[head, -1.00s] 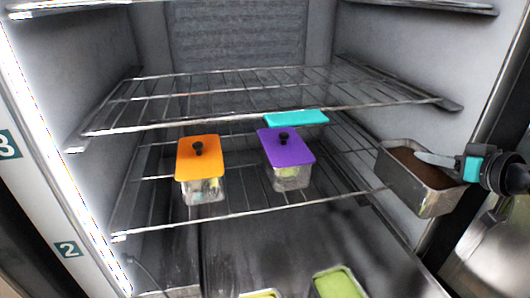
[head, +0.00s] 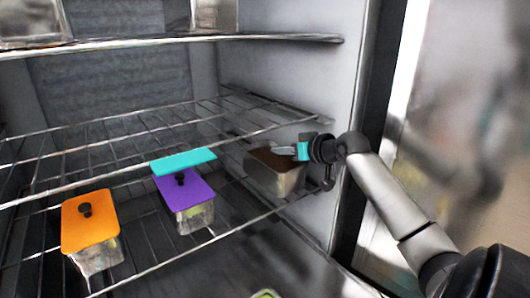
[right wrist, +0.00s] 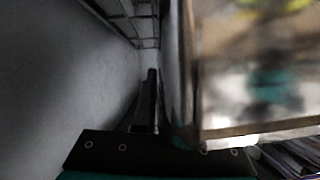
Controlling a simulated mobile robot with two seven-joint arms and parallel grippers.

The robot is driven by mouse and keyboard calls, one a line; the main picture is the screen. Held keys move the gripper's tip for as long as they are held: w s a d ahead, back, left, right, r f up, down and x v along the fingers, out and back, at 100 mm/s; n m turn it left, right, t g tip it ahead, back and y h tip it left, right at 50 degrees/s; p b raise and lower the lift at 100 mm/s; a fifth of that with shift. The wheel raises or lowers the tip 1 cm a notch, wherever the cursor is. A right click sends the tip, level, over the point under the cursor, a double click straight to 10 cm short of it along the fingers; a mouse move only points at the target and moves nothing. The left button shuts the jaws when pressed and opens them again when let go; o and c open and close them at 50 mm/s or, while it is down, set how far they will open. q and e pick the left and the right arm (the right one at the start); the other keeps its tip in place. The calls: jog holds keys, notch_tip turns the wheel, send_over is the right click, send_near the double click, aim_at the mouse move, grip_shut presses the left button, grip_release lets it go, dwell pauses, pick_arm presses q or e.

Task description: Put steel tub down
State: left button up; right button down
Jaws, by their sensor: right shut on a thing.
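The steel tub (head: 275,180) with brown contents is at the right end of a wire shelf inside the freezer, close to the right wall. I cannot tell whether its base touches the shelf. My right gripper (head: 299,151) is shut on the tub's right rim. In the right wrist view the tub's shiny wall (right wrist: 255,75) is large and blurred, with a dark finger (right wrist: 150,100) beside it. My left gripper is not in view.
On the same wire shelf (head: 150,262) stand a tub with an orange lid (head: 88,225) and one with a purple lid (head: 186,200). A teal lid (head: 183,161) shows behind the purple one. An upper wire shelf (head: 120,140) lies above. The freezer's right wall (head: 290,80) is close.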

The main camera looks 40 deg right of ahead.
aim_at(266, 153)
jog(key=w, duration=0.3)
jog(key=w+p, duration=0.1)
jog(key=w, duration=0.2)
jog(key=shift+w+d+r, duration=0.15)
jog(key=shift+w+r, duration=0.05)
jog(key=shift+w, duration=0.2)
jog(key=shift+f, duration=1.75)
jog(key=shift+f, duration=0.1)
jog(key=c, duration=1.4)
grip_release()
jog(key=shift+f, duration=0.2)
jog(key=o, duration=0.4)
jog(key=shift+r, duration=0.1)
jog(key=shift+s+r, duration=0.1)
jog(key=shift+s, duration=0.1)
jog(key=v, duration=1.1)
jog(key=shift+s+r, duration=0.2)
jog(key=shift+s, duration=0.15)
